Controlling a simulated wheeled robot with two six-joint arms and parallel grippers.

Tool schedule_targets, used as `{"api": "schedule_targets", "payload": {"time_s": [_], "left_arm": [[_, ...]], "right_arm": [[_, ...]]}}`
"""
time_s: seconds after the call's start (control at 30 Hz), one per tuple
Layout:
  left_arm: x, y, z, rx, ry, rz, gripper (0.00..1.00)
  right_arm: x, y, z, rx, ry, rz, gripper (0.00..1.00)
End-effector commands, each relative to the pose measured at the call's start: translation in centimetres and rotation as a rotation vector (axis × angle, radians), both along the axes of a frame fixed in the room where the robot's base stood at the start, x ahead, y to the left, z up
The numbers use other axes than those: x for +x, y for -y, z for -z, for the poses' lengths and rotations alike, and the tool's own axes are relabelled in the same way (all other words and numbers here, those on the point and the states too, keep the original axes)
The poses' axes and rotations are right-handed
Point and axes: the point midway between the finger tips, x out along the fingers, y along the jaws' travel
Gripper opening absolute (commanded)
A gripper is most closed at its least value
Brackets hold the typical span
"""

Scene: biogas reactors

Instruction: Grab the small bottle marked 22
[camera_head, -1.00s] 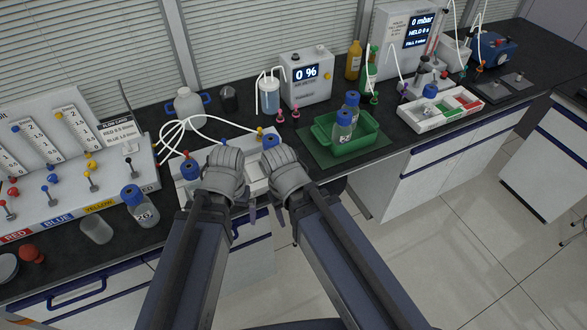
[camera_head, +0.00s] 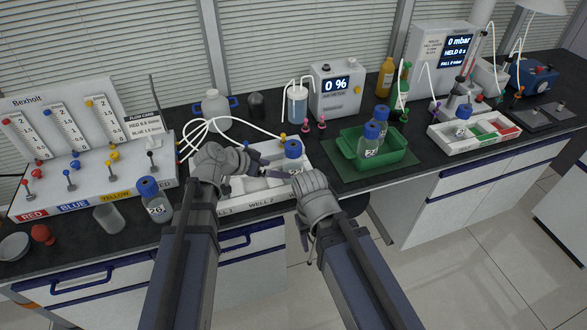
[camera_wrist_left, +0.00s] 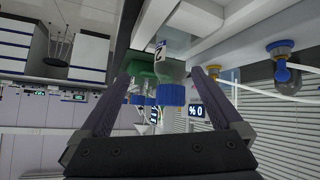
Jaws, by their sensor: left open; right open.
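A small blue-capped bottle (camera_head: 293,153) stands in the white well tray (camera_head: 262,198). Its label is only partly readable, starting with a 2. My left gripper (camera_head: 268,166) is open and points right, towards this bottle. In the left wrist view a blue-capped bottle (camera_wrist_left: 172,72), with a 2 on its label, shows between the open fingers (camera_wrist_left: 161,78); I cannot tell whether the fingers surround it. My right gripper (camera_head: 306,238) is open and empty, pointing down in front of the tray.
A bottle marked 26 (camera_head: 158,206) stands at the left beside a clear beaker (camera_head: 110,217). A green tray (camera_head: 384,163) at the right holds more blue-capped bottles (camera_head: 369,139). White tubes (camera_head: 210,122) and a 0 % meter (camera_head: 336,88) stand behind the well tray.

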Motion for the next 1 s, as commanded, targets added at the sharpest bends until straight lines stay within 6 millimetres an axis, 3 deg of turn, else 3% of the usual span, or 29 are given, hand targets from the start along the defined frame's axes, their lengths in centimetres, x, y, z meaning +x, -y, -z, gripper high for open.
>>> {"api": "schedule_targets", "payload": {"time_s": [0.1,0.3,1.0], "left_arm": [[2.3,0.6,-2.2,-0.044,0.144,0.039,1.0],[3.4,0.9,-3.7,-0.066,0.242,0.058,1.0],[5.8,3.6,-1.7,-0.065,0.243,0.061,1.0]], "right_arm": [[0.0,0.0,0.0,0.0,0.0,0.0,0.57],[0.0,0.0,0.0,0.0,0.0,0.0,0.57],[0.0,0.0,2.0,0.0,0.0,0.0,0.57]]}}
